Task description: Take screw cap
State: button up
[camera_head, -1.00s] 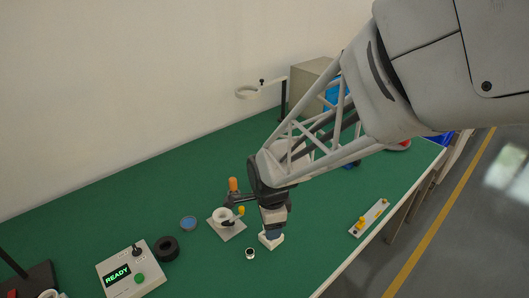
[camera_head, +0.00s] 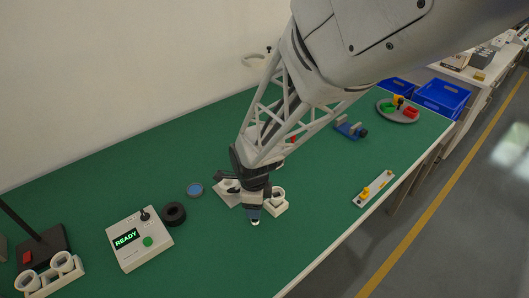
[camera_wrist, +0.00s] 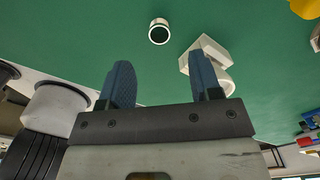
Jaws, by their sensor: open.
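A small round piece with a white rim and a dark hollow centre, which looks like the screw cap (camera_wrist: 159,31), lies on the green table. It also shows in the head view (camera_head: 255,222), just below my gripper and partly covered by it. My gripper (camera_head: 254,208) points down over the table. In the wrist view its two blue fingers (camera_wrist: 162,76) stand apart with nothing between them. The cap is beyond the fingertips, roughly centred between them, and not touched.
A white block with a round cup (camera_head: 276,205) stands close to the right of my gripper. A white holder (camera_head: 226,190) is just behind. A black ring (camera_head: 173,213), a blue disc (camera_head: 195,190) and a READY box (camera_head: 139,239) lie left.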

jog(key=shift+f, duration=0.85)
jog(key=shift+f, duration=2.6)
jog(key=c, duration=1)
